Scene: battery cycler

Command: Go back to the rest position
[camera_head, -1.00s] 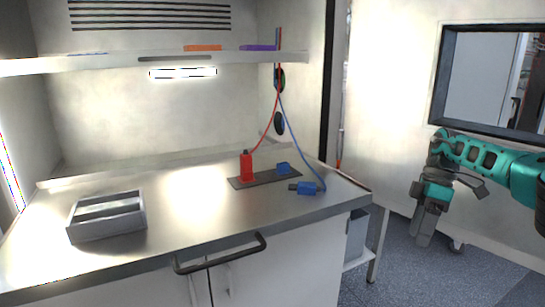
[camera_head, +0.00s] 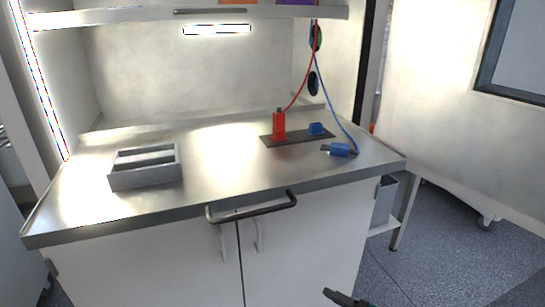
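Only a small dark part at the bottom edge of the head view, right of centre, may belong to one of my arms. I cannot tell which arm it is or whether any fingertips show. No gripper is clearly in view. On the steel bench (camera_head: 215,200), a red connector (camera_head: 279,125) stands upright on a dark plate (camera_head: 298,139), beside a blue block (camera_head: 316,129). A blue connector (camera_head: 341,150) lies on the bench in front of the plate.
A grey tray with compartments (camera_head: 146,180) sits at the bench's left. A red cable (camera_head: 304,86) and a blue cable (camera_head: 333,98) hang down to the connectors. A dark handle (camera_head: 252,212) juts from the bench front. The floor (camera_head: 440,240) at right is open.

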